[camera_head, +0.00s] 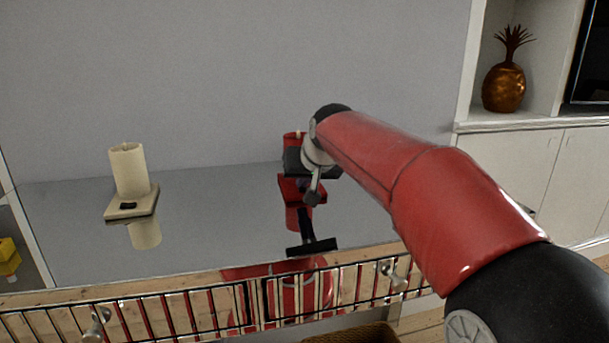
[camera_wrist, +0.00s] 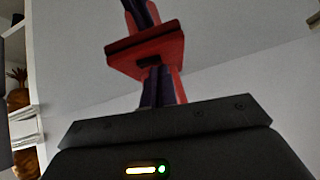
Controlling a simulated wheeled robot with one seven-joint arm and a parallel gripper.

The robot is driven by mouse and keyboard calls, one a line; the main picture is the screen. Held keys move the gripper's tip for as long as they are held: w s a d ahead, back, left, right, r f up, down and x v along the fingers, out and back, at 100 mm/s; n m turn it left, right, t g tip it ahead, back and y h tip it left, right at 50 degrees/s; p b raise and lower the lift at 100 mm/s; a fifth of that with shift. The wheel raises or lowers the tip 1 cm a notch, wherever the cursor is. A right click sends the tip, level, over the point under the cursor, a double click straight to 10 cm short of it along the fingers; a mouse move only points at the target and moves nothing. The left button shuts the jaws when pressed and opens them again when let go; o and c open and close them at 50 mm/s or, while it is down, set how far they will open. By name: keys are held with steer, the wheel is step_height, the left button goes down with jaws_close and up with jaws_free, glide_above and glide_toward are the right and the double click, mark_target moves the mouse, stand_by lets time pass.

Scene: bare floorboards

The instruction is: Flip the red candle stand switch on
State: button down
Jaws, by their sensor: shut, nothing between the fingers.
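The red candle stand stands on the glossy table. In the head view its candle top (camera_head: 293,136) shows above my dark gripper (camera_head: 300,163), which hides much of the candle. Its red base (camera_head: 303,187) shows below. In the wrist view the red base (camera_wrist: 145,52) is ahead, with a small dark patch, seemingly the switch (camera_wrist: 148,62), at its near edge. My gripper (camera_wrist: 155,80) is shut and empty, its fingers pointing down at the base close to that patch. I cannot tell whether they touch it, or whether the switch is on.
A cream candle stand (camera_head: 131,178) with a black switch stands at the left of the mirror-like table (camera_head: 220,205). Reflections of both stands and my gripper show in it. A grey wall is behind. A white cabinet (camera_head: 535,165) with a copper pineapple (camera_head: 504,85) is at the right.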

steer(key=shift+a+f, duration=0.1)
steer(key=shift+f, duration=0.2)
steer(key=shift+w+d, duration=0.15)
steer(key=shift+d, duration=0.7)
steer(key=shift+r, duration=0.15)
steer(key=r+p, duration=0.4)
steer(key=r, duration=0.1)
steer(key=shift+d+r, duration=0.1)
steer(key=shift+d, duration=0.15)
steer(key=b+v, duration=0.1)
steer(key=v, duration=0.8)
steer(key=shift+s+f, duration=0.25)
steer(key=shift+s, duration=0.1)
